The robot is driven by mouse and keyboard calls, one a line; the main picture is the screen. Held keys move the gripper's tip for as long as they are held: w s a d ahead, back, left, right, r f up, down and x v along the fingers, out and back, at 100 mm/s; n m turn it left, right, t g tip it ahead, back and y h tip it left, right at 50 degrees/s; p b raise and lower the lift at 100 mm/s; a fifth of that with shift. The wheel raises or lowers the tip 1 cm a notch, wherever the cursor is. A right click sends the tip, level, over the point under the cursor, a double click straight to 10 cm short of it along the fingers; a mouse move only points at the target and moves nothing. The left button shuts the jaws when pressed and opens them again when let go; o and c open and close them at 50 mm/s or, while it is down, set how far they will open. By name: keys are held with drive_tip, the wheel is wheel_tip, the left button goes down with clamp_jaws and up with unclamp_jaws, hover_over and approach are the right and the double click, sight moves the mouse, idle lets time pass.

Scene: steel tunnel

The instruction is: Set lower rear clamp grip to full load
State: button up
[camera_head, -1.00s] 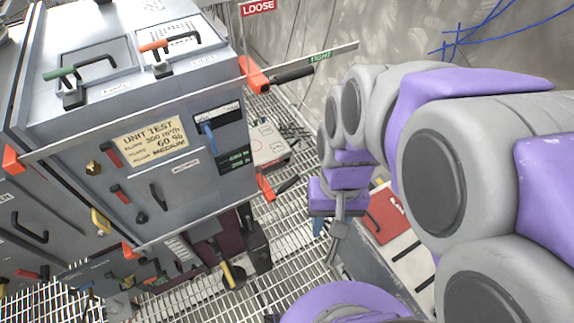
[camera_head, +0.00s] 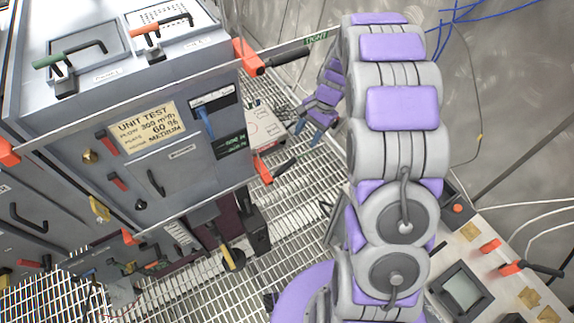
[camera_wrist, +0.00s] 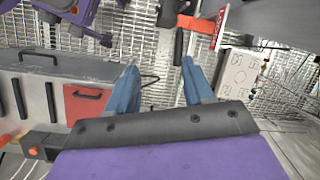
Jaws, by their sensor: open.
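The lower rear clamp, an orange block (camera_head: 263,170) with a black grip (camera_head: 285,167), sits at the lower right edge of the grey unit in the head view. Its grip points to the right and slightly up. My gripper (camera_head: 308,136) is above and right of this grip, apart from it. In the wrist view my gripper (camera_wrist: 158,66) has its two blue fingers spread with nothing between them. An orange clamp part (camera_wrist: 197,22) with a black grip (camera_wrist: 178,46) shows beyond the right finger; I cannot tell which clamp it is.
The upper rear clamp (camera_head: 250,60) has its black grip near a green TIGHT label (camera_head: 316,39). A white box (camera_head: 265,128) lies beyond the lower clamp, on the grating. A panel with a screen (camera_head: 463,289) stands at the lower right. Open grating (camera_head: 300,205) lies below my gripper.

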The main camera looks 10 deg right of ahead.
sight(290, 162)
drive_tip(key=w+d+f+m+y, duration=0.1)
drive_tip(key=w+d+f+m, duration=0.2)
drive_tip(key=w+f, duration=0.5)
drive_tip(key=shift+t, duration=0.4)
drive_tip(key=x, duration=0.6)
drive_tip(key=s+b+x, duration=0.1)
drive_tip(key=x, duration=0.5)
drive_tip(key=b+x, duration=0.1)
drive_tip(key=x, duration=0.5)
drive_tip(key=shift+s+a+f, duration=0.2)
drive_tip(key=shift+s+f, duration=0.15)
drive_tip(key=shift+f, duration=0.05)
clamp_jaws()
